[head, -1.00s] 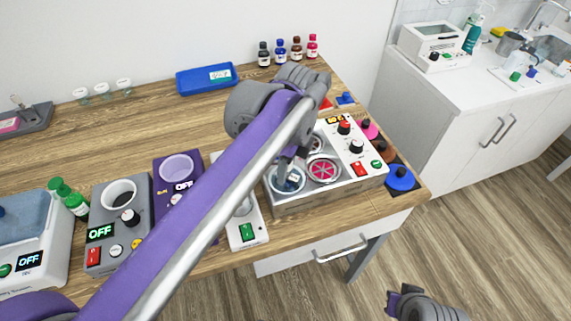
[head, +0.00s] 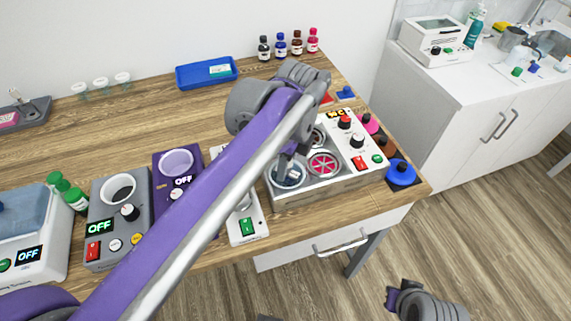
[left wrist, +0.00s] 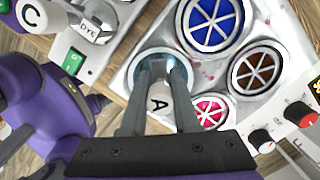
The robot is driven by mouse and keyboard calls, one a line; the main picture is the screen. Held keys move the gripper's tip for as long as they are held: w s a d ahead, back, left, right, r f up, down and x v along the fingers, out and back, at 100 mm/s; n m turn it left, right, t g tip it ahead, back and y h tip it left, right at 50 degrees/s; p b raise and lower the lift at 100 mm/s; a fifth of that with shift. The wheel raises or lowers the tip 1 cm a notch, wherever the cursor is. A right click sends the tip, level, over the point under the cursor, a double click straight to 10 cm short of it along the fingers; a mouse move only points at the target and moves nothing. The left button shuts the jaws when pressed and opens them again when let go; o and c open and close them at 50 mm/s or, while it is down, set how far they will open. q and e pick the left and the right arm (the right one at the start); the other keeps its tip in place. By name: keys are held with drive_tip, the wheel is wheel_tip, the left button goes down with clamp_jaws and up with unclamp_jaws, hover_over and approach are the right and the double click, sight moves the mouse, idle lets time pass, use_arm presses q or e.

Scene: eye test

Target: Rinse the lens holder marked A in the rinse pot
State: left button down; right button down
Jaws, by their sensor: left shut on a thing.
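My left gripper (left wrist: 168,75) is shut on the white lens holder marked A (left wrist: 159,104). It points down into the rinse pot (left wrist: 184,67), a round pot with pale blue-grey liquid at the corner of the dye unit. In the head view my left gripper (head: 284,164) is over the same rinse pot (head: 299,182), and my purple arm crosses the bench in front. The lower part of the holder is hidden by the fingers and the pot. My right arm shows only in part at the bottom right, and its jaws cannot be made out.
Blue (left wrist: 212,22), brown (left wrist: 257,70) and pink (left wrist: 211,110) pots sit close beside the rinse pot. A white holder marked C (left wrist: 32,15) is near. Coloured lids (head: 400,172) lie right of the unit. A blue tray (head: 206,73) and small bottles (head: 280,45) stand behind.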

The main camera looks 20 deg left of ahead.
use_arm(q)
drive_tip(key=shift+f, duration=0.4)
drive_tip(key=shift+r, duration=0.15)
idle(0.4)
idle(1.1)
drive_tip(key=shift+p, duration=0.45)
idle(0.8)
idle(0.5)
drive_tip(key=shift+r+p, duration=2.95)
drive_tip(key=shift+r, duration=0.7)
